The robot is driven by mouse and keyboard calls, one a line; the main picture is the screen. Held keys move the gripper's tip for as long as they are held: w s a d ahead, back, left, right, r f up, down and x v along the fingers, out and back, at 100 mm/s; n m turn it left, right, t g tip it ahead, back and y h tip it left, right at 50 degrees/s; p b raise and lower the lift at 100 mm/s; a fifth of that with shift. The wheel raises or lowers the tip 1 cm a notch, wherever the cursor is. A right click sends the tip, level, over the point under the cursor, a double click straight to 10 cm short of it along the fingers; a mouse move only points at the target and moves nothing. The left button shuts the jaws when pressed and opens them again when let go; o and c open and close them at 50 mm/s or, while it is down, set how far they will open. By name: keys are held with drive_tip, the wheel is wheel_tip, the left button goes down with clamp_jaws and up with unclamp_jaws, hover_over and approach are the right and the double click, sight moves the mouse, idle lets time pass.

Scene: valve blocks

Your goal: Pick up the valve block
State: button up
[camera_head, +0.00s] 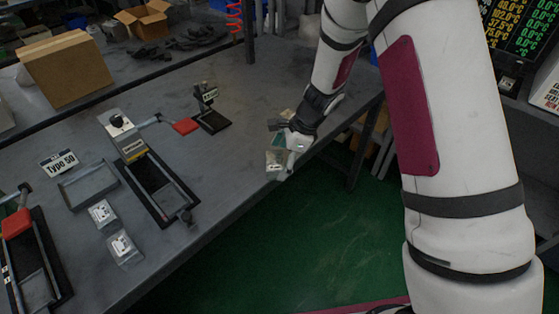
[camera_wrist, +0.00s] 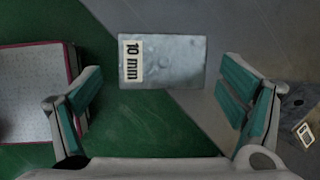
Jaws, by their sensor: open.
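A grey rectangular block with a white "10 mm" label (camera_wrist: 175,62) lies in the upper middle of the wrist view, across the line of the table's edge. In the head view a small pale block (camera_head: 275,161) shows at the table's front edge, just by my gripper's fingers. My gripper (camera_head: 287,146) is open, pointing down. In the wrist view its teal-padded fingers (camera_wrist: 162,92) stand left and right of the labelled block, with a visible gap on both sides. Two more small grey blocks with white labels, one (camera_head: 102,215) and another (camera_head: 124,248), lie on the table at the left.
The grey table (camera_head: 240,150) ends at a front edge above green floor (camera_head: 300,230). A dark item with a white label (camera_wrist: 304,130) lies right of my gripper. A clamp fixture (camera_head: 155,185), an empty tray (camera_head: 88,185) and a "Type 50" sign (camera_head: 58,162) stand left.

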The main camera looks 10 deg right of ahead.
drive_tip(key=v, duration=1)
drive_tip(key=shift+d+r, duration=0.2)
drive_tip(key=shift+r, duration=0.15)
